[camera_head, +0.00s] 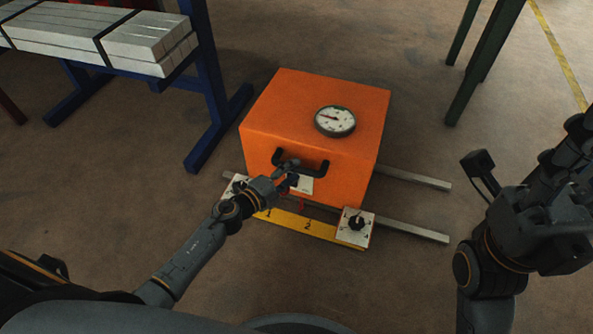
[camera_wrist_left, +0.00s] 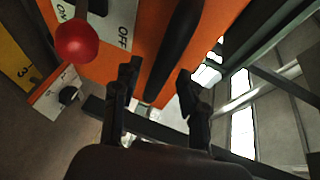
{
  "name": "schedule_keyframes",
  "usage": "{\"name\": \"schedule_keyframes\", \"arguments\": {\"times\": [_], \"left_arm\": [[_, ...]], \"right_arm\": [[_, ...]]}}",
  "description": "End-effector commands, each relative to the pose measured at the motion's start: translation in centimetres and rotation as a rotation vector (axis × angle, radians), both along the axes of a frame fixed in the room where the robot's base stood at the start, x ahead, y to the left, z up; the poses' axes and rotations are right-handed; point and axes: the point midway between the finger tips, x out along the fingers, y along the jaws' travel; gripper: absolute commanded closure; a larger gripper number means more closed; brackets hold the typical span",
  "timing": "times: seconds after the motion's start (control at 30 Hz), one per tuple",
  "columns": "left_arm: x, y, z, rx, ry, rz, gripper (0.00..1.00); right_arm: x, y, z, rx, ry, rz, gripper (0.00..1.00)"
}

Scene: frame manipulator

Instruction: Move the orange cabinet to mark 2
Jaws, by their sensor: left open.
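The orange cabinet (camera_head: 262,112) sits on metal rails, with a round gauge (camera_head: 335,121) on top. A black handle (camera_head: 318,170) is on its front; it also shows in the left wrist view (camera_wrist_left: 181,38). A yellow strip (camera_head: 290,220) with a number 2 (camera_head: 307,226) lies along the front below the cabinet. My left gripper (camera_head: 287,172) is at the handle's left part, with fingers apart. In the left wrist view the handle lies beyond the open fingers (camera_wrist_left: 158,85); contact is unclear. My right gripper (camera_head: 575,130) is at the right edge, its fingers unclear.
A white ON/OFF plate (camera_wrist_left: 122,22) with a red ball knob (camera_wrist_left: 76,41) is beside the handle. A dial plate (camera_head: 356,228) stands at the strip's right end. Rails (camera_head: 415,179) extend right. A blue-legged bench (camera_head: 207,90) stands left, green legs (camera_head: 480,65) right.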

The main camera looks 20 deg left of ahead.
Motion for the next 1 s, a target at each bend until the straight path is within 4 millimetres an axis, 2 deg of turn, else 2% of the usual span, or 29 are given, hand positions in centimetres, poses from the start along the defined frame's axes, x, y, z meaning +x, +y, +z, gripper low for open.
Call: {"name": "schedule_keyframes", "arguments": {"times": [0.07, 0.2, 0.53, 0.73, 1.0], "left_arm": [[1.1, -0.4, -0.3, 0.001, -0.001, 0.001, 0.57], [1.9, -0.8, -0.4, 0.001, 0.000, 0.001, 0.57], [2.2, -1.0, -0.4, 0.001, 0.001, 0.001, 0.57], [2.1, -1.0, -0.4, 0.001, 0.001, 0.001, 0.98], [2.1, -1.1, -0.4, 0.001, 0.001, 0.001, 1.00]], "right_arm": [[0.0, 0.0, 0.0, -0.001, -0.012, 0.000, 0.60], [-0.1, 0.1, 0.2, -0.002, -0.022, -0.001, 0.60], [-0.1, 0.1, 0.4, -0.003, -0.025, -0.001, 0.60], [-0.1, 0.1, 0.4, -0.002, -0.026, -0.001, 0.60], [-0.1, 0.1, 0.5, -0.002, -0.026, 0.000, 0.60]]}}
